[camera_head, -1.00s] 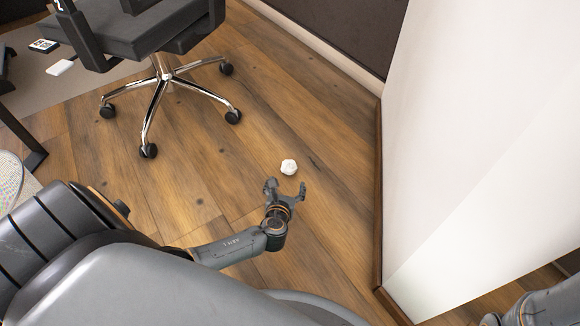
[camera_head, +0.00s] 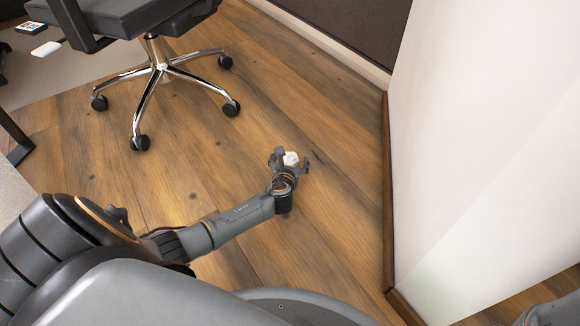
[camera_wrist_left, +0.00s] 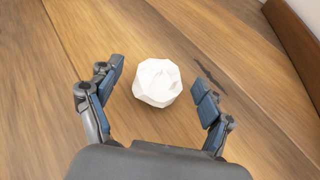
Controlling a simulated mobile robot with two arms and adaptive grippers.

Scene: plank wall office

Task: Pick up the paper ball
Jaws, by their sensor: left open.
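The white crumpled paper ball (camera_head: 291,158) lies on the wooden floor. In the head view my left gripper (camera_head: 291,160) reaches to it from the lower left, with a finger on either side of the ball. In the left wrist view the paper ball (camera_wrist_left: 157,82) sits a little ahead of and between the two open fingers of my left gripper (camera_wrist_left: 161,85). There is a clear gap between each finger and the ball. A small part of my right arm shows at the lower right corner of the head view; its fingers are not seen.
A black office chair's wheeled chrome base (camera_head: 160,69) stands on the floor at upper left. A white wall (camera_head: 480,150) with a brown baseboard (camera_head: 388,200) rises at the right. The floor (camera_head: 330,110) around the ball is clear.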

